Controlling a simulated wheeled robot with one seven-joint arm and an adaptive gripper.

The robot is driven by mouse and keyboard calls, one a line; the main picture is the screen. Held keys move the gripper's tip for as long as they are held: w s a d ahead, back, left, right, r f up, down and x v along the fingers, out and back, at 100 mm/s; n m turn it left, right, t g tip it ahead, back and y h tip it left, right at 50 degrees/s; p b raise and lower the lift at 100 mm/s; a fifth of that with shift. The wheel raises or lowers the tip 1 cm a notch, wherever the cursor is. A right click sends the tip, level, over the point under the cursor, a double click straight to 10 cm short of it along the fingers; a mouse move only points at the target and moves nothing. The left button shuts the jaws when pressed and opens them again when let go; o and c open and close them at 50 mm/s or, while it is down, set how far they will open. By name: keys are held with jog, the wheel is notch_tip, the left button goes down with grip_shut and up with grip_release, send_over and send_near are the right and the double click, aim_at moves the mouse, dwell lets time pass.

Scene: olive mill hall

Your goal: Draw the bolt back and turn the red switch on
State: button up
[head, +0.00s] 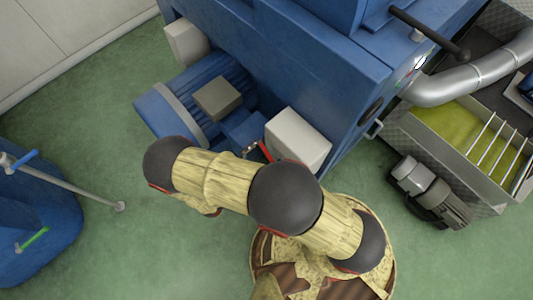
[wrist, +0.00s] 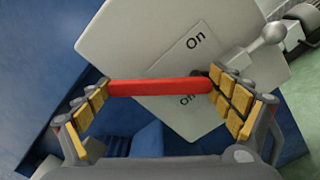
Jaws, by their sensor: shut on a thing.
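The red switch (wrist: 160,87) is a long bar, lying level across the wrist view in front of a pale box face (wrist: 120,40). A label reading "On" (wrist: 195,40) is above the bar; a second label just below it is partly covered. My gripper (wrist: 160,90) is shut on the bar, with yellow finger pads at its two ends. The bolt (wrist: 267,33), a grey rod with a ball knob, is at the upper right, beside the right finger; I cannot tell how far it is drawn.
The box is on a blue machine (head: 300,60) with a motor (head: 210,90). A steel pipe (head: 470,70) and a tray of olive-green stuff (head: 450,125) are at the right. A blue vessel (head: 40,220) with a grey rod stands at the left. Green floor lies open between.

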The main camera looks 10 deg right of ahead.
jog(key=m, duration=0.2)
jog(key=s+d+r+m, duration=0.1)
jog(key=m, duration=0.1)
jog(key=shift+s+r, duration=0.1)
jog(key=shift+s, duration=0.05)
jog(key=shift+s+d+r+m, duration=0.1)
jog(key=shift+s+d+m, duration=0.15)
jog(key=shift+m, duration=0.7)
jog(key=shift+s+d+r+m, duration=0.1)
jog(key=shift+s+d+m, duration=0.2)
jog(key=shift+m, duration=0.6)
jog(key=shift+s+d+m, duration=0.1)
jog(key=shift+s+m, duration=0.25)
jog(key=shift+m, duration=0.6)
jog(key=o, duration=1.4)
jog(key=shift+d, duration=0.1)
jog(key=v, duration=1.2)
